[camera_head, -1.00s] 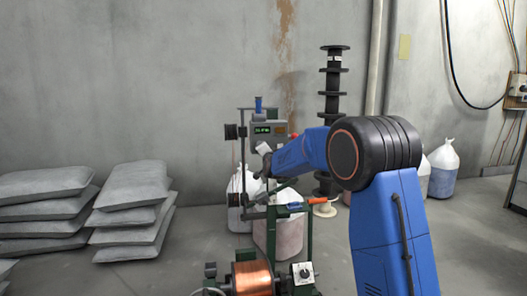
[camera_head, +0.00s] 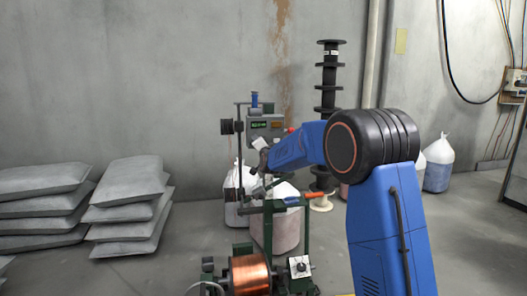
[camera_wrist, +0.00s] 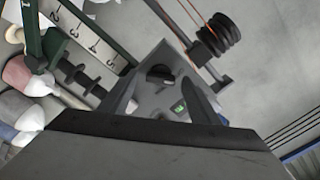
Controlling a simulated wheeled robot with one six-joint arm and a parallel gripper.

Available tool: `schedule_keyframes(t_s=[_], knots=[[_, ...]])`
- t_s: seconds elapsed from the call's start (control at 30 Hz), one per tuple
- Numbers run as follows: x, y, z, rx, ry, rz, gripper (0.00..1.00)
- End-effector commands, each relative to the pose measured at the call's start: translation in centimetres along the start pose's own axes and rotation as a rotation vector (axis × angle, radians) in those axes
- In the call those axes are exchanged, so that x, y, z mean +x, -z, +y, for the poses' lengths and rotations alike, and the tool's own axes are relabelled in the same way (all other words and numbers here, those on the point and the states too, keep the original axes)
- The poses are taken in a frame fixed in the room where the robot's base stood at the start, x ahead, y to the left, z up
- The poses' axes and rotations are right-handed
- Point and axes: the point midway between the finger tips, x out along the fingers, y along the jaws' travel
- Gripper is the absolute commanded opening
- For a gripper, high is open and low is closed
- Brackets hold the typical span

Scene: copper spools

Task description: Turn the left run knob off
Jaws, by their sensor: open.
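A grey control box with a black round knob (camera_wrist: 160,75) and a small green display (camera_wrist: 178,108) lies ahead of my gripper (camera_wrist: 161,88) in the wrist view. My gripper is open, its two fingers on either side of the knob in the picture, with nothing held. Contact with the knob cannot be told. In the head view the box with the green display (camera_head: 260,124) stands on the far machine, and my gripper (camera_head: 261,168) is just below it. A second knob sits on a pale plate (camera_head: 300,267) beside the copper spool (camera_head: 250,275). The knob's pointer direction is too small to read.
Dark stacked discs (camera_wrist: 219,35) on a rod are near the box at upper right in the wrist view. A numbered scale (camera_wrist: 90,34) is at upper left. Grey sacks (camera_head: 127,208) lie at left and a tall black spool stack (camera_head: 329,100) stands behind.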

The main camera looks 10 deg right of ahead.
Motion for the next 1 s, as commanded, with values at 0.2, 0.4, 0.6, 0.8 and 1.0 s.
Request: schedule_keyframes(t_s=[0.2,0.4,0.6,0.8,1.0], knots=[[-3.3,0.1,-0.1,0.000,0.001,0.000,0.56],[-7.0,0.1,-0.1,0.000,0.001,0.000,0.56],[-10.8,0.0,0.0,0.000,0.000,0.000,0.56],[-14.1,-0.1,-0.1,0.000,0.000,-0.001,0.56],[-16.2,-0.1,0.0,0.000,0.000,-0.001,0.56]])
